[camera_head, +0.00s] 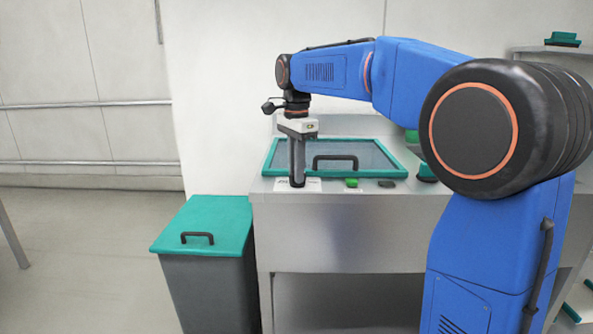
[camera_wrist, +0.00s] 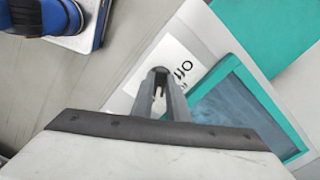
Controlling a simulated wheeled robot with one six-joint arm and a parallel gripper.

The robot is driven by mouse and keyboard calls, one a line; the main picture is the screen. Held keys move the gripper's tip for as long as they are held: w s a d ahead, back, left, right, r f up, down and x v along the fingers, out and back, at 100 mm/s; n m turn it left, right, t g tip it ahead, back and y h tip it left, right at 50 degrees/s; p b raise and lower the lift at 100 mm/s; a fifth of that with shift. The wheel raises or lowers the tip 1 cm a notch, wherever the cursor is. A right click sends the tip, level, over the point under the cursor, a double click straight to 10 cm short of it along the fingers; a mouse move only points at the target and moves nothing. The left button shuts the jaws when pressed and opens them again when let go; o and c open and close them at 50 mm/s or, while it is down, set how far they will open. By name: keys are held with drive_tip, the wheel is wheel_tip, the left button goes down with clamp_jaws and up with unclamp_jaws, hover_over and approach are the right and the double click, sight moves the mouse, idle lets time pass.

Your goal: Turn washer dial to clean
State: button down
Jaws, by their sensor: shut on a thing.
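The washer (camera_head: 335,220) is a grey metal cabinet with a teal-framed glass lid (camera_head: 272,158), which is shut and has a dark handle. My gripper (camera_head: 297,184) points straight down at the left front of the washer top. It is shut on the dial, which the fingers hide almost wholly in both views. A white label (camera_wrist: 181,62) lies around the fingertips; in the wrist view "Off" reads beside them (camera_wrist: 160,76), with other lettering partly hidden. The dial's pointer and the clean mark cannot be made out.
A green button (camera_head: 351,183) and a dark button (camera_head: 386,183) sit right of the dial on the front strip. A grey bin with a teal lid (camera_head: 210,222) stands left of the washer. The floor further left is mostly clear.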

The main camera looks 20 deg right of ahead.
drive_tip(key=shift+m, duration=0.3)
drive_tip(key=c, duration=1.7)
unclamp_jaws()
wheel_tip(320, 180, up, 18)
drive_tip(key=shift+f, duration=0.25)
